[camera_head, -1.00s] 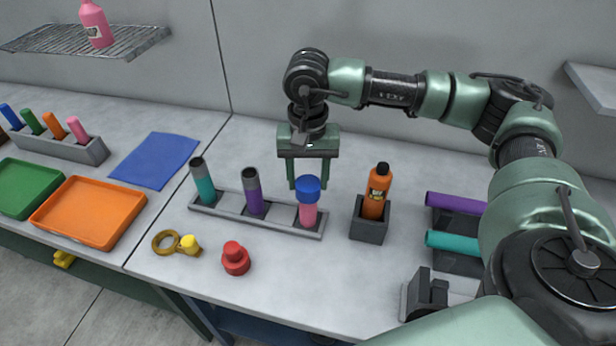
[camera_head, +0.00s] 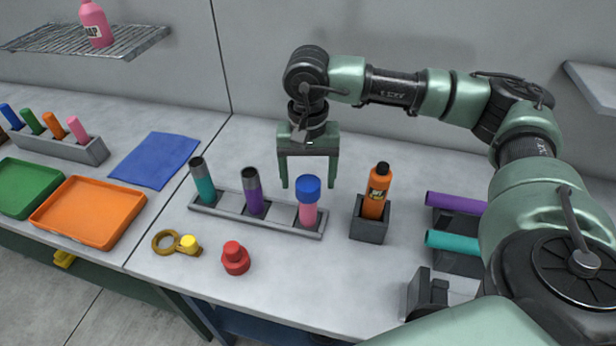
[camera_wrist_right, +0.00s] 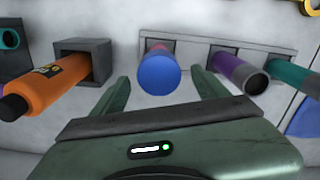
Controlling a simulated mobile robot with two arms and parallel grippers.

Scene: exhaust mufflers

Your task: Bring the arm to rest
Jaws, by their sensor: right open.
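My right gripper (camera_head: 308,185) is open and empty, fingers pointing down, above and just behind the rack (camera_head: 270,223) in the head view. The pink tube with a blue cap (camera_head: 308,205) stands upright at the rack's right end. In the right wrist view the blue cap (camera_wrist_right: 159,74) shows between and beyond the open fingers (camera_wrist_right: 165,92). A purple tube (camera_head: 252,192) and a teal tube (camera_head: 203,183), both with open dark tops, stand in the same rack. My left gripper is not in view.
An orange bottle (camera_head: 376,192) stands in a grey holder (camera_head: 369,228) right of the rack. A red knob-like part (camera_head: 235,258) and a yellow part with a ring (camera_head: 187,244) lie in front. Purple (camera_head: 455,203) and teal (camera_head: 452,241) cylinders lie at right. Orange tray (camera_head: 88,240) is left.

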